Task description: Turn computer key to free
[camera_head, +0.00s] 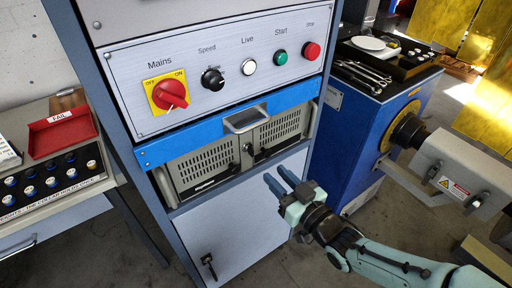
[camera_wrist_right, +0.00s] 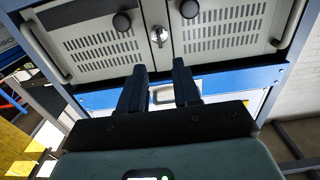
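The computer (camera_head: 212,165) is a beige rack unit with two vented panels, set in the cabinet under a blue drawer front. Its small silver key or key lock (camera_head: 249,149) sits between the panels; it also shows in the right wrist view (camera_wrist_right: 158,37), just beyond the fingertips. How the key is turned is too small to tell. My right gripper (camera_head: 279,178) is in front of the cabinet, below and to the right of the key. In the right wrist view its two dark fingers (camera_wrist_right: 160,76) are apart with nothing between them. My left gripper is not in view.
Above are the red mains switch (camera_head: 170,95) and several buttons. The blue drawer's handle (camera_head: 246,120) juts out over the computer. Another key (camera_head: 208,262) hangs on the lower door. A blue machine (camera_head: 350,140) stands right; a red tray (camera_head: 62,132) lies left.

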